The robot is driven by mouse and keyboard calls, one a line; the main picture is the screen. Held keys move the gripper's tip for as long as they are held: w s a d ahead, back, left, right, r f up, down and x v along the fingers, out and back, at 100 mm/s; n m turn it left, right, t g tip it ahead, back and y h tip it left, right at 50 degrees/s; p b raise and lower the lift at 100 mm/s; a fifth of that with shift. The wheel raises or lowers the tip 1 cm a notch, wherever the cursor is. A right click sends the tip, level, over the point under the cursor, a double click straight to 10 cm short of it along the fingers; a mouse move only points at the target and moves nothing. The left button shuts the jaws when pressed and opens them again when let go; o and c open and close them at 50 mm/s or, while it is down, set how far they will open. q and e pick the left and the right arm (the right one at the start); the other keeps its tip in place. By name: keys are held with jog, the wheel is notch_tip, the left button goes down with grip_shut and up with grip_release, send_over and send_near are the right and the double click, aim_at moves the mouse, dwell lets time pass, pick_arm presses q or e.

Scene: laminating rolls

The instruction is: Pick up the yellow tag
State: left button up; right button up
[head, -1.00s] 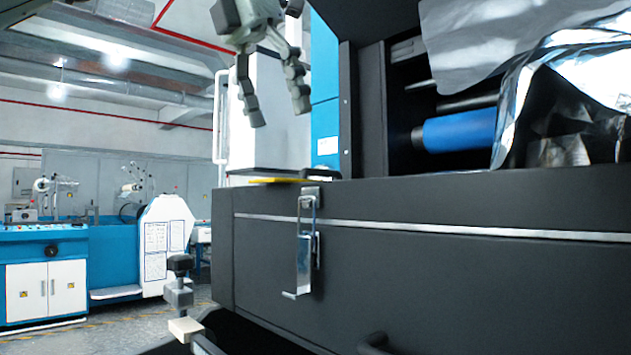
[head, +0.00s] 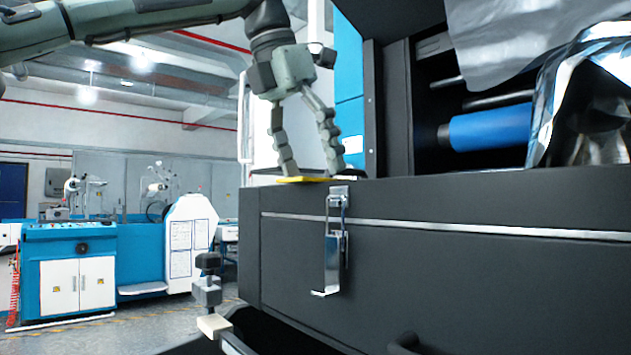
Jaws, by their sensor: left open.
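The yellow tag (head: 303,179) lies flat on the top ledge of the dark machine, near its left corner, seen almost edge-on. My left gripper (head: 312,172) points down over it with its fingers spread. One fingertip is at the tag's left part and the other is near its right end. I cannot tell whether the fingers touch the tag. Nothing is held between them.
The dark machine body (head: 450,267) fills the right side, with a metal latch (head: 334,240) on its front. A blue roll (head: 490,128) and silver foil (head: 570,90) are above the ledge. Blue and white machines (head: 70,270) stand farther back on the left.

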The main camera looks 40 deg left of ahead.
pick_arm(q)
jog(key=shift+f, duration=0.2)
dwell(0.3)
jog(key=c, duration=1)
jog(key=shift+c, duration=0.2)
notch_tip(320, 180, up, 10)
jog(key=shift+r, duration=0.2)
